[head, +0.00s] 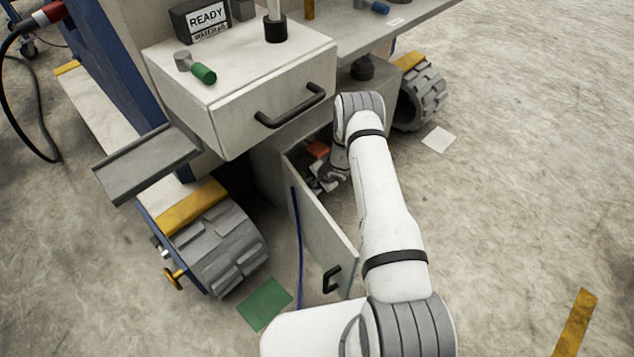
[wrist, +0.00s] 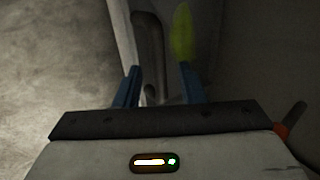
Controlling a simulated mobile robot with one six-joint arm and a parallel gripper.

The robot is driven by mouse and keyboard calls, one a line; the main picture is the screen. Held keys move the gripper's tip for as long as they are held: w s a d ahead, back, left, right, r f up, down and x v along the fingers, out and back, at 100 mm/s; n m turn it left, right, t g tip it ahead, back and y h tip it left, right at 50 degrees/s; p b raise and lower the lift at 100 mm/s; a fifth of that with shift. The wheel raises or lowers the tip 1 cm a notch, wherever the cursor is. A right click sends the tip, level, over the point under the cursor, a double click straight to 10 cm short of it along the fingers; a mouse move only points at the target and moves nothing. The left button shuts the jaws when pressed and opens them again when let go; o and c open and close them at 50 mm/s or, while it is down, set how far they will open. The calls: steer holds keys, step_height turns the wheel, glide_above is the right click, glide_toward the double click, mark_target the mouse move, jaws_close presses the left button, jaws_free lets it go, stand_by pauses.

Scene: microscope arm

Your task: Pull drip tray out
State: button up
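My gripper (wrist: 160,88) reaches into the low open compartment under the drawer. In the wrist view its two blue fingers stand apart with a visible gap, so it is open. A dark curved handle-like bar (wrist: 152,35) stands just beyond and partly between the fingers, beside a pale upright panel edge (wrist: 124,30). I cannot tell whether the fingers touch it. No drip tray can be clearly made out inside the dark compartment; my arm hides much of it in the head view. A grey rimmed tray-like shelf (head: 146,167) juts from the cart's left side.
The compartment door (head: 325,225) hangs open beside my forearm. The closed drawer (head: 270,100) with a black handle (head: 290,106) is above. A yellow-green patch (wrist: 183,35) shows inside. Tracked wheels (head: 215,240) flank the opening. Floor to the right is mostly clear.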

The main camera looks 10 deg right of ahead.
jaws_close()
stand_by(0.4)
